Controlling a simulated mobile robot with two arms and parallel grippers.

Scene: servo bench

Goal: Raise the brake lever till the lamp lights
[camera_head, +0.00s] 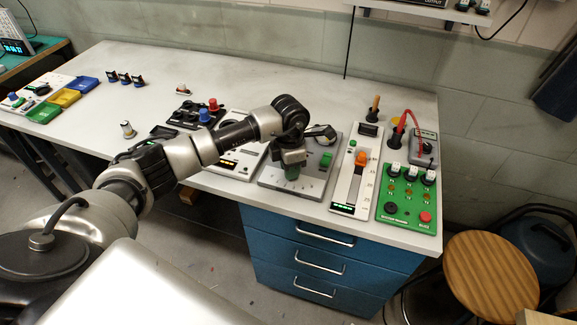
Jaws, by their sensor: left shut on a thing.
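My left arm reaches across the bench from the left. My left gripper (291,160) points down over a grey panel (312,190) with marks along its front. It is shut on a green grip (292,173), which shows just below the fingers and appears to be the brake lever's handle. The arm and gripper hide most of the lever and its base. A green block (326,160) stands on the right of the same panel. I cannot make out which part is the lamp or whether it is lit. My right gripper is not in view.
Right of the grey panel are a white slider panel (343,195) with an orange knob (361,158) and a green switch box (400,217) with a red button. A red cable (402,127) arches behind them. Dark knobs (125,78) stand far left.

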